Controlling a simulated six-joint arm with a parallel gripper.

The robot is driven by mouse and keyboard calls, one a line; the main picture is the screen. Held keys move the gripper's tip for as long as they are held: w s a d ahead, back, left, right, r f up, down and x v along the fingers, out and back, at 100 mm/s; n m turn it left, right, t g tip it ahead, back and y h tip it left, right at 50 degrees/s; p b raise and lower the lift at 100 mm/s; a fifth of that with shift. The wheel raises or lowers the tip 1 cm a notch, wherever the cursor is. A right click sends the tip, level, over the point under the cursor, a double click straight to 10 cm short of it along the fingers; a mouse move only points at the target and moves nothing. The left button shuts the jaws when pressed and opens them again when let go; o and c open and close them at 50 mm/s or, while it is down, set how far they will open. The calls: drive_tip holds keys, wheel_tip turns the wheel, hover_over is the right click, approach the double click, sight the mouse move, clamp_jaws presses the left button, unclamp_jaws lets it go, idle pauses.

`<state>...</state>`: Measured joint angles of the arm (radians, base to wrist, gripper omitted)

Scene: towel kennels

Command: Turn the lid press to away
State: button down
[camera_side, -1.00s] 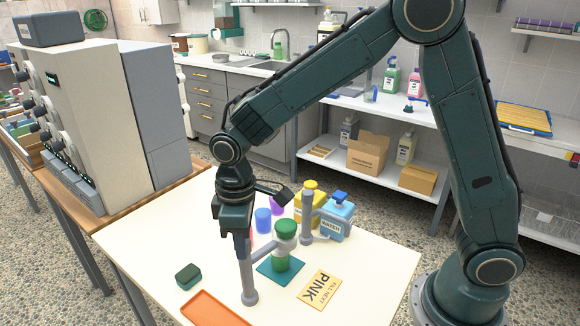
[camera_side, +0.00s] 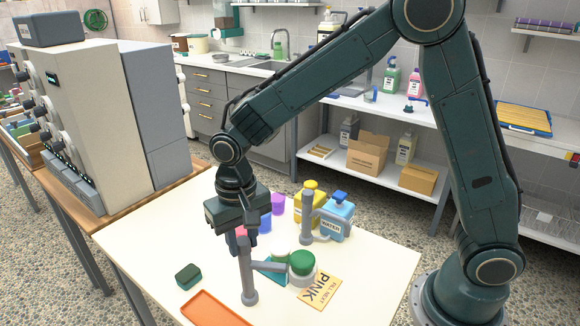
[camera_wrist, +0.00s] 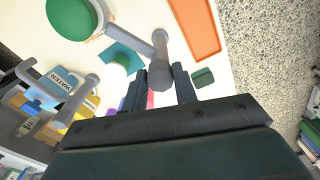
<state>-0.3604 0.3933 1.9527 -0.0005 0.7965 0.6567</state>
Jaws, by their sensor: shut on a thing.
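The lid press is a grey post (camera_side: 247,275) with a side arm that carries a round head with a green top (camera_side: 301,262). In the side view the arm points right, and the head is beside the PINK card. My gripper (camera_side: 243,232) is shut on the upper end of the post. The wrist view shows my fingers (camera_wrist: 161,80) on either side of the post (camera_wrist: 160,55), with the green-topped head (camera_wrist: 72,18) at upper left. A teal mat (camera_wrist: 117,52) bears a pale green container (camera_wrist: 122,65), clear of the head; in the side view the arm partly hides it.
A second grey post (camera_side: 307,212) stands by the blue WATER bottle (camera_side: 335,218) and a yellow bottle (camera_side: 312,200). A PINK card (camera_side: 320,291), an orange tray (camera_side: 213,309) and a dark green block (camera_side: 188,276) lie on the table.

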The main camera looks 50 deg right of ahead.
drive_tip(key=m, duration=0.5)
drive_tip(key=shift+m, duration=0.3)
idle(0.4)
drive_tip(key=c, duration=1.1)
unclamp_jaws()
wheel_tip(320, 180, up, 14)
drive_tip(key=shift+f, duration=0.1)
